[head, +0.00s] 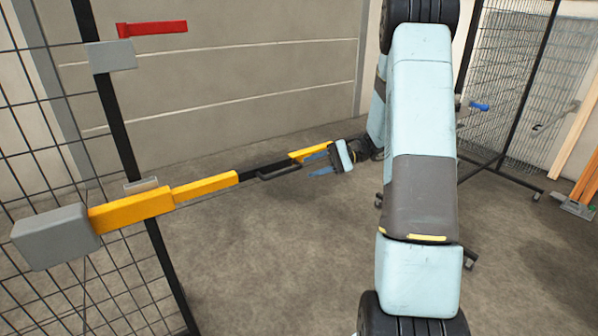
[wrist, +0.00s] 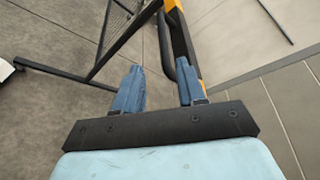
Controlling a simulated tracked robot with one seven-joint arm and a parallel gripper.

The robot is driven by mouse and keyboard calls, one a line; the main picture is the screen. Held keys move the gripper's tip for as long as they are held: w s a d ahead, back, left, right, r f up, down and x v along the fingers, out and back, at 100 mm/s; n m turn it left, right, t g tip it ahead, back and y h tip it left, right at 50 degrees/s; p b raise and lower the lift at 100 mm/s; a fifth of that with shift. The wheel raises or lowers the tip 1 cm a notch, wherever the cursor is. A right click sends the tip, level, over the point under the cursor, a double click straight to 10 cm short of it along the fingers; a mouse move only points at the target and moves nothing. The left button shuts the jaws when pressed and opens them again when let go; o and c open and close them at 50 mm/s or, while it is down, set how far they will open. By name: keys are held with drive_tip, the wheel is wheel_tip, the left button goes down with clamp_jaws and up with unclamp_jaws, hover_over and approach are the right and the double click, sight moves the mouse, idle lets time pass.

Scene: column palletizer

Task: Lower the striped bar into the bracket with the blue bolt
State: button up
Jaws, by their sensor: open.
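The striped yellow-and-black bar (head: 205,187) reaches from a grey block at the left toward the middle of the head view, looking near level. It carries a black handle (head: 280,173), which also shows in the wrist view (wrist: 171,62). My gripper (head: 314,164) is open beside the bar's far part, just right of the handle. In the wrist view my two blue fingers (wrist: 158,70) are apart, and the handle and bar (wrist: 184,48) show near the right finger. Contact is unclear. The blue bolt (head: 479,106) is on the right-hand post; its bracket is small and partly hidden by my arm.
The grey block (head: 55,237) stands at the left by a mesh fence (head: 30,150). Another mesh panel (head: 515,60) stands at the right, with wooden boards (head: 575,140). The middle floor is clear.

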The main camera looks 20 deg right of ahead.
drive_tip(key=v, duration=0.6)
drive_tip(key=shift+s+d, duration=0.1)
idle(0.4)
